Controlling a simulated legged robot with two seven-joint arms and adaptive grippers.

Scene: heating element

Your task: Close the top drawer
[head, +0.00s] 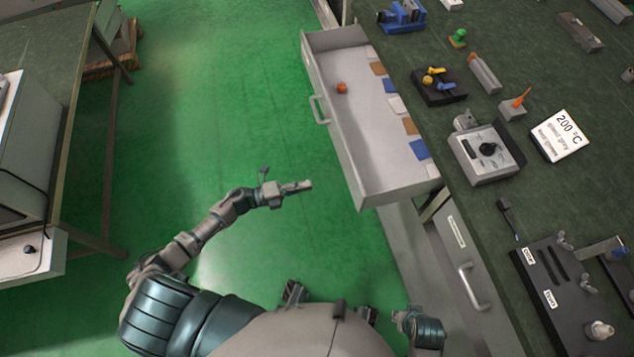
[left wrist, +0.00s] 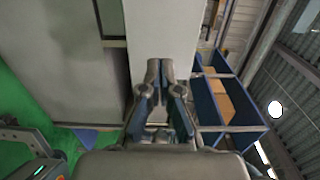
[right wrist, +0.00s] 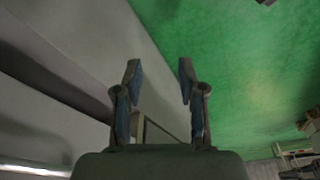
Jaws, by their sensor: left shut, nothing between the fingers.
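The top drawer (head: 371,119) is pulled out from under the green workbench (head: 480,110), with a handle (head: 319,110) on its front. Several coloured cards and a small orange object (head: 342,87) lie in it. My left gripper (head: 308,185) is shut and empty, left of the drawer's near front corner and apart from the handle in the head view. In the left wrist view its fingers (left wrist: 160,68) meet in front of a pale panel. My right gripper (right wrist: 157,65) is open and empty, its fingers apart, beside a grey surface. In the head view my right arm shows only partly at the bottom.
A lower closed drawer with a handle (head: 470,287) is at the right. A control box (head: 486,154), a 200 °C sign (head: 561,136) and tools stand on the workbench. Another table (head: 55,100) is at the left. The green floor between is clear.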

